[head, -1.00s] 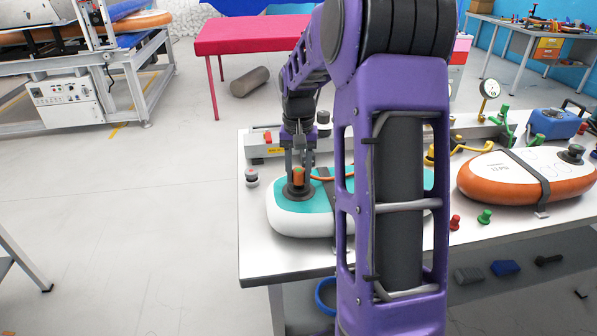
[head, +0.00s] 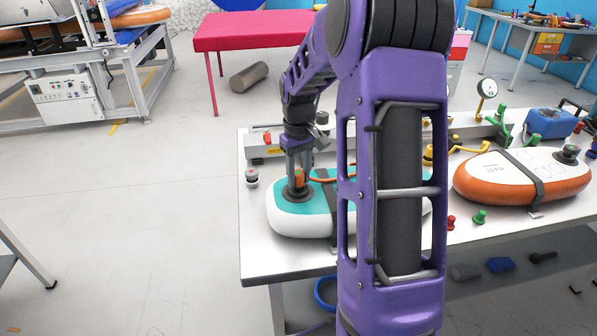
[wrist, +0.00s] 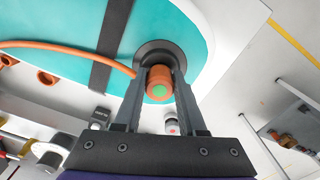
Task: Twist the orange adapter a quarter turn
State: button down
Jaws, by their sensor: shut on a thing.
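The orange adapter (wrist: 158,78) stands in the dark round valve seat (wrist: 143,50) on the teal and white board (head: 284,222). In the head view the adapter (head: 299,178) is partly covered by my fingers. My gripper (wrist: 160,80) is shut on the adapter, one finger on each side of it. My gripper (head: 299,185) points down from above the board's left end. An orange hose (wrist: 70,46) runs from the adapter side across the board, past a dark strap (wrist: 112,42). My arm hides the board's right part in the head view.
An orange and white board (head: 520,178) with a dark strap lies at the right of the table. Red and green plugs (head: 480,216) lie in front of it. A pressure gauge (head: 487,88) stands behind.

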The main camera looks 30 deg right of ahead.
jog(key=shift+r+n, duration=0.1)
jog(key=shift+n, duration=0.7)
jog(key=shift+s+n, duration=0.1)
jog(key=shift+n, duration=0.2)
jog(key=shift+f, duration=0.2)
jog(key=shift+p, duration=0.3)
jog(key=n+p, duration=0.1)
jog(key=n, duration=0.2)
jog(key=shift+p, duration=0.35)
jog(key=shift+n+p, duration=0.35)
jog(key=shift+n, duration=0.65)
jog(key=shift+r, duration=0.1)
